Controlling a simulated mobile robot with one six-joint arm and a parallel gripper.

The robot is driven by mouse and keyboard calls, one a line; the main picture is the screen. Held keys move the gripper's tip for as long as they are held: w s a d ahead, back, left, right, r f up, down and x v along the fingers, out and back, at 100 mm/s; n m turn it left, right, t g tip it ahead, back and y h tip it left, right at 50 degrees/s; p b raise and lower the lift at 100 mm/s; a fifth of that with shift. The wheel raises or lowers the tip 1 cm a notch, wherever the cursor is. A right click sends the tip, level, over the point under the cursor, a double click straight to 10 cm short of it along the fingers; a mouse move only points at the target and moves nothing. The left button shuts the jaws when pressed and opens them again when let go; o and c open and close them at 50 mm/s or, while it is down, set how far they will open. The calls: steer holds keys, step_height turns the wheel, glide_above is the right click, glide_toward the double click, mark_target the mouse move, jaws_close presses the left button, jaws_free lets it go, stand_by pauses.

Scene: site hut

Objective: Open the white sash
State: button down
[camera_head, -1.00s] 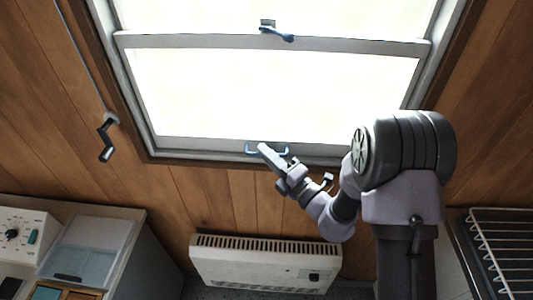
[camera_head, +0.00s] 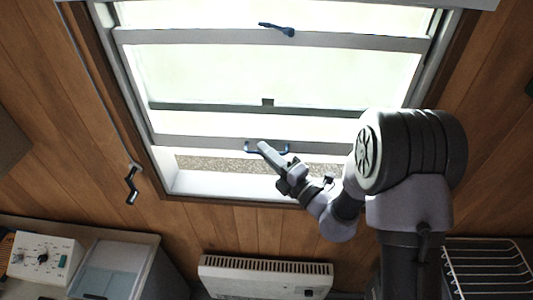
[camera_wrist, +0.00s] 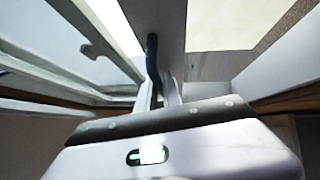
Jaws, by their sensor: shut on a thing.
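The white sash (camera_head: 200,144) stands raised, with an open gap between its bottom rail and the white sill (camera_head: 220,186). A blue handle (camera_head: 249,150) is fixed to that rail. My gripper (camera_head: 268,152) is shut on the handle, reaching up from the lower right. In the wrist view the dark handle (camera_wrist: 152,55) runs down between my fingers (camera_wrist: 158,97), against the pale rail (camera_wrist: 160,18). The fingers partly hide the handle. A blue latch lever (camera_head: 277,28) sits on the sash's top rail, apart from its keeper (camera_head: 268,101) on the fixed pane's rail (camera_head: 200,107).
A crank (camera_head: 131,188) hangs on the wood wall left of the window. A white heater (camera_head: 265,278) stands below. A cabinet with a white control box (camera_head: 45,257) is at lower left, a wire rack (camera_head: 488,265) at lower right. Gravel (camera_head: 215,164) shows outside.

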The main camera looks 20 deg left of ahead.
stand_by(0.3)
steer(key=c, duration=1.5)
jaws_free()
steer(key=b+v, duration=0.3)
steer(key=v, duration=1.4)
steer(key=shift+d, duration=0.15)
steer(key=shift+s, duration=0.15)
